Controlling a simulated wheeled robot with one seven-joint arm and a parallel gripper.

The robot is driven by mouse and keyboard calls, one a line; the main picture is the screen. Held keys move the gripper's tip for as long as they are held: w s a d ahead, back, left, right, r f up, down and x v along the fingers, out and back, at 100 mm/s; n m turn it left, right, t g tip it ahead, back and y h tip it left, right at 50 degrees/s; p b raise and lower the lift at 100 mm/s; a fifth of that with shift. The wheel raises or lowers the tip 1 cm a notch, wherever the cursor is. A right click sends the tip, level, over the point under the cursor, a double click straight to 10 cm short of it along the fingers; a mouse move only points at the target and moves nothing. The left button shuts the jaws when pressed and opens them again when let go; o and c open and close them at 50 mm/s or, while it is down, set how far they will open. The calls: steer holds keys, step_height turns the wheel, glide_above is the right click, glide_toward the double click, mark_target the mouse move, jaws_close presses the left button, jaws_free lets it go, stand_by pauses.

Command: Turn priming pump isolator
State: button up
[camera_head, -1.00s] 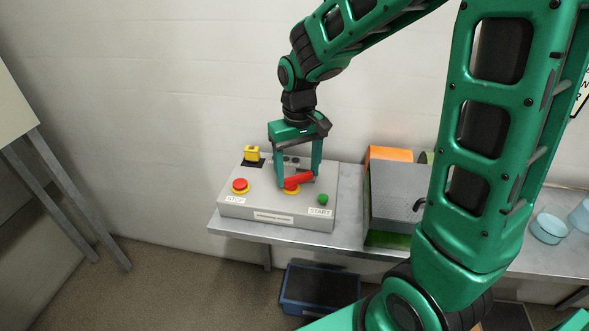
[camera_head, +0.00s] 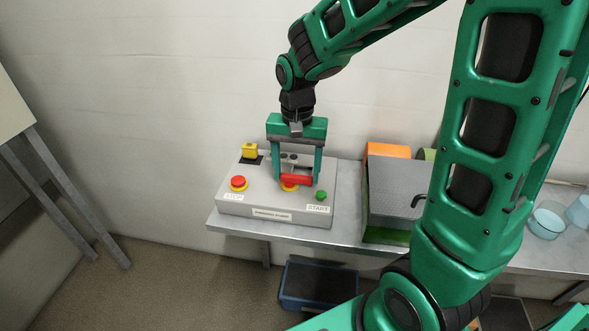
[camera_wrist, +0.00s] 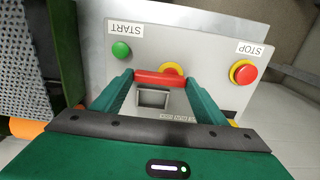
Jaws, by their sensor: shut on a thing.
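A grey control box (camera_head: 238,206) labelled for the priming pump stands on the bench. Its red isolator handle (camera_head: 296,179) sits on a yellow round base (camera_head: 289,187) and lies roughly level across the picture. In the wrist view the red handle (camera_wrist: 160,78) spans between the two green fingers. My gripper (camera_head: 297,180) points down over the box and is shut on the handle, a finger at each end. The wrist view also shows my gripper (camera_wrist: 162,80). Part of the yellow base is hidden behind the handle.
A red STOP button (camera_head: 238,182) is left of the handle and a green START button (camera_head: 321,195) is right. A yellow switch (camera_head: 249,151) stands at the back left. A grey textured case (camera_head: 396,195) is right of the box. A blue crate (camera_head: 318,287) is below.

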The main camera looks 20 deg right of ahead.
mark_target(296, 176)
steer(key=shift+w+a+r, duration=0.1)
steer(key=shift+w+a, duration=0.05)
steer(key=o, duration=1.1)
steer(key=shift+c, duration=0.2)
step_height(296, 176, up, 11)
steer(key=shift+f, duration=0.2)
